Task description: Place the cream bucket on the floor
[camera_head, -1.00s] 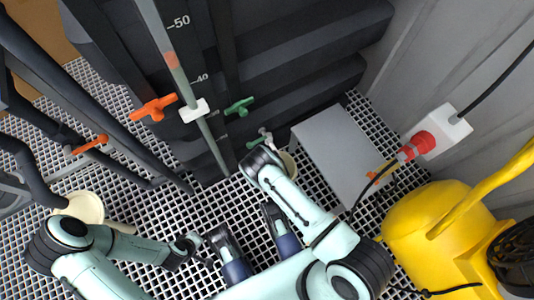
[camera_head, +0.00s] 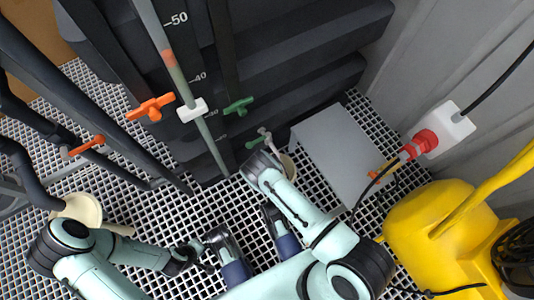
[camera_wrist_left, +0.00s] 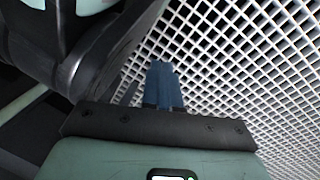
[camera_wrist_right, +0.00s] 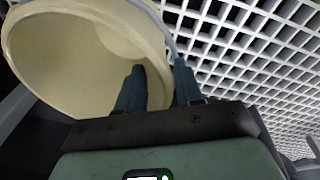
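The cream bucket (camera_wrist_right: 75,55) fills the upper left of the right wrist view, its mouth toward the camera. Space shows between the fingers, and whether both press the wall is unclear. Whether the bucket's base touches the floor grating (camera_wrist_right: 250,50) is hidden. My left gripper (camera_wrist_left: 165,68) is shut and empty above the grating.
A grey box (camera_head: 340,150) stands right of the bucket, and a yellow machine (camera_head: 425,225) is at the lower right. Dark tanks with an orange valve (camera_head: 150,107) and a green valve (camera_head: 238,106) stand behind.

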